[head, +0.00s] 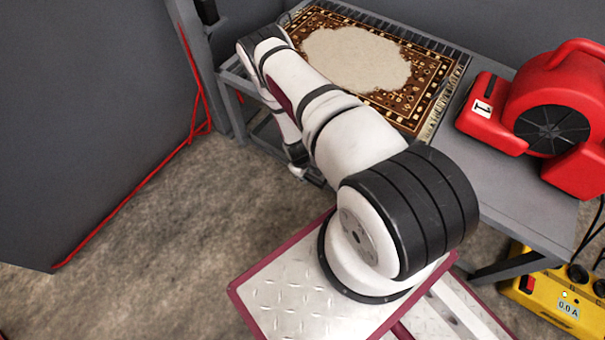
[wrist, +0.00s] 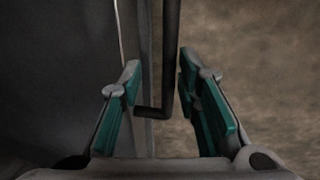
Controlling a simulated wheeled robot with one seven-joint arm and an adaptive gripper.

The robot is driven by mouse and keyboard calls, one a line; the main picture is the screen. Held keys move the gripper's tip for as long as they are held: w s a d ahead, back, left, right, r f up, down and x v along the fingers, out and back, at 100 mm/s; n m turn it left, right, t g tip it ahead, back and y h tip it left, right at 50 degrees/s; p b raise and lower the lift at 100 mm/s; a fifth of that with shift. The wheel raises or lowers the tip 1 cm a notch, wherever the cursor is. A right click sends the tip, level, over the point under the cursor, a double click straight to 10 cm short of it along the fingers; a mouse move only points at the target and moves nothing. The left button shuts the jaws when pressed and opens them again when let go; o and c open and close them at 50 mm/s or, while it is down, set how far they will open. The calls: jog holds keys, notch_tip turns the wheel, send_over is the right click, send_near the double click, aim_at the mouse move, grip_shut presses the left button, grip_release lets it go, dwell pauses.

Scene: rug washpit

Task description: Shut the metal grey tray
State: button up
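In the wrist view, my gripper (wrist: 160,64) is open, with its two green-padded fingers apart. A dark bent bar (wrist: 172,60), looking like a handle, runs between the fingers and turns toward the left one at its lower end. A grey metal face (wrist: 65,65) lies left of the bar and may be the tray's front. In the head view, my arm reaches to the grey table's left end and hides most of what is below it; the tray cannot be made out there.
A patterned rug (head: 425,82) lies on the grey table (head: 515,200). A red blower (head: 565,95) stands on its right side. A yellow power box (head: 550,300) is on the floor at lower right. A red cable (head: 135,210) runs along the grey left wall (head: 85,110). Brown floor (head: 170,270) is clear.

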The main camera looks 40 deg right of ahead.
jog(key=shift+a, duration=0.15)
notch_tip(320, 180, up, 12)
jog(key=a, duration=0.2)
jog(key=shift+s+f, duration=0.15)
jog(key=shift+s, duration=0.2)
dwell(0.5)
